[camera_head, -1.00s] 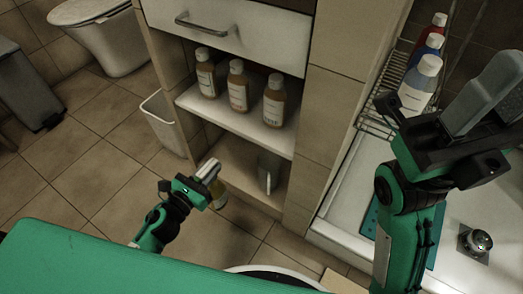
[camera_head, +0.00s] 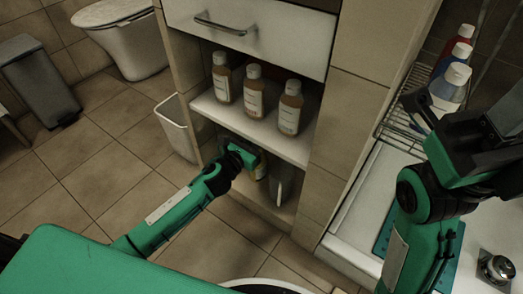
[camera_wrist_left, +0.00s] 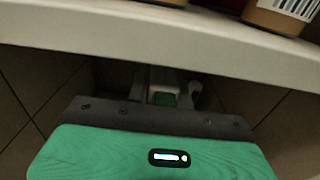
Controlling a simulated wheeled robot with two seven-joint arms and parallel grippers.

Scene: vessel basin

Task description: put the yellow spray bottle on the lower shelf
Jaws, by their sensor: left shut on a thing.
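My left gripper (camera_head: 248,158) reaches into the lower opening of the cabinet, below the middle shelf. It is shut on the yellow spray bottle (camera_head: 262,170), which is mostly hidden behind the gripper. The bottle is over the lower shelf (camera_head: 252,190); I cannot tell whether it touches it. In the left wrist view, the gripper (camera_wrist_left: 165,92) shows under the white shelf edge, and the bottle is hard to make out. My right gripper (camera_head: 508,112) is raised at the right edge, partly cut off; its jaws are unclear.
A pale upright object (camera_head: 280,184) stands on the lower shelf, right of the bottle. Three orange-brown bottles stand on the middle shelf (camera_head: 245,121) just above my left gripper. A white bin (camera_head: 178,128) is left of the cabinet. A wire rack with bottles is at right.

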